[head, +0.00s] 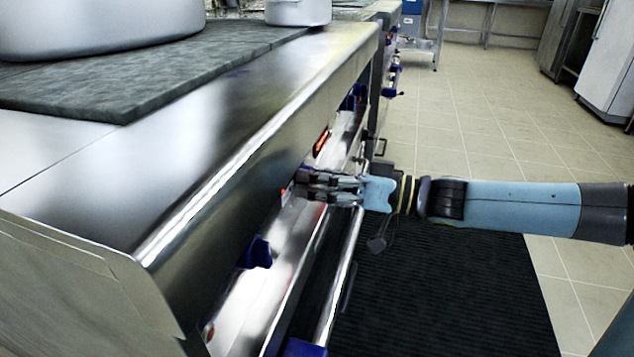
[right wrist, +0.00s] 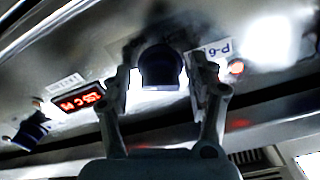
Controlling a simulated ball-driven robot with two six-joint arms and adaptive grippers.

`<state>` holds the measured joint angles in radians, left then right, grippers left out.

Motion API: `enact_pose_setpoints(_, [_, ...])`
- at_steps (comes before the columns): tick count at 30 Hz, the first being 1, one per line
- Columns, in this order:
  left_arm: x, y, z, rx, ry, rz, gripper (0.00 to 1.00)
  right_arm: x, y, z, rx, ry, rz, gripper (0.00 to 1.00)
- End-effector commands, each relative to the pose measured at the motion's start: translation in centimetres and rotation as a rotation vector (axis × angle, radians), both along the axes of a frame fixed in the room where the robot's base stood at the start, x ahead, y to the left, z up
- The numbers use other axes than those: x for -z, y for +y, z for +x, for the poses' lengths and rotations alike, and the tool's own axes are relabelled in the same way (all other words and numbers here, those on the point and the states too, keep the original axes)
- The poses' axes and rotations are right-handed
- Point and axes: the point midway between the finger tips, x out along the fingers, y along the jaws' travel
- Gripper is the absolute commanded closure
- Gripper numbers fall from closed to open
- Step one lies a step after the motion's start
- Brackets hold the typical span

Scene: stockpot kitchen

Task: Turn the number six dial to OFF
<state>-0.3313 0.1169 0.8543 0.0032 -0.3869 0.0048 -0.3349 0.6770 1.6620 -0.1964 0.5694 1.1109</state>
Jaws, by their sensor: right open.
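The number six dial (right wrist: 160,66) is a dark blue knob in the right wrist view, beside a white label reading P-6 (right wrist: 212,49). My right gripper (right wrist: 165,80) is open, with one finger on each side of the dial; I cannot tell whether the fingers touch it. In the head view my right gripper (head: 303,185) reaches in from the right to the front panel of the steel cooker (head: 215,165), and its fingers hide the dial there. The dial's OFF mark cannot be made out. My left gripper is not in view.
Another blue knob (head: 256,252) sits nearer on the panel. A red lit display (right wrist: 77,101) is left of the dial in the right wrist view. A steel rail (head: 341,275) runs along the front below. Large pots stand on top. The tiled floor (head: 480,110) at right is open.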

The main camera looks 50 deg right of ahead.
Motion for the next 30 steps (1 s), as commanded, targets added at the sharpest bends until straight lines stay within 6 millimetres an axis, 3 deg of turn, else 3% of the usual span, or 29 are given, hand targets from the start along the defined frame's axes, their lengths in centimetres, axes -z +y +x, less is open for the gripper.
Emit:
enact_pose_setpoints(5, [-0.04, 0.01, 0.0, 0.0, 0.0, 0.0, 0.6, -0.05, 0.0, 0.0, 0.0, 0.0, 0.0, 0.41])
enact_pose_setpoints(18, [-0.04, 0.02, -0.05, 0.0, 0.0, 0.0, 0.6, -0.03, 0.0, -0.03, 0.0, 0.0, -0.001, 0.94])
enact_pose_setpoints(30, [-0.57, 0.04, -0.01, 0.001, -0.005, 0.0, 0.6, -0.14, -0.02, -0.04, 0.0, -0.044, -0.084, 0.94])
